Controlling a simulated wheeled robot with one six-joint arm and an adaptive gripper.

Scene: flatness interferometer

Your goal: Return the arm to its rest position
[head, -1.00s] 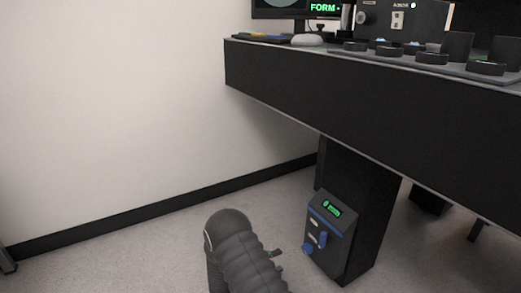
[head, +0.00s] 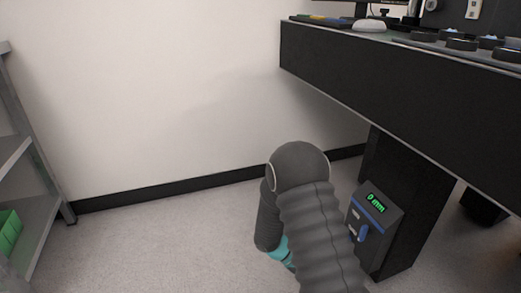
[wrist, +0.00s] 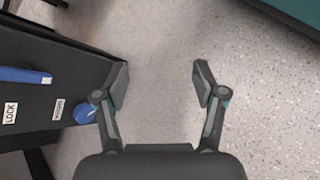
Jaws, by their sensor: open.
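My arm (head: 308,205), grey and ribbed, rises from the bottom of the head view and bends over in front of the table leg. My gripper (wrist: 160,84) shows in the wrist view with its two fingers spread apart and nothing between them. It points at bare speckled floor. Left of the fingers is the black control box (wrist: 62,75) with a blue lever (wrist: 25,75), a LOCK label and a blue knob (wrist: 84,113) close to the left finger. In the head view my gripper is hidden behind my arm.
The control box (head: 375,212) with a green "0 mm" display sits on the leg of the black table (head: 400,98). A grey shelf rack (head: 25,120) with a green bin (head: 9,230) stands at the left. The floor (head: 160,240) between is clear.

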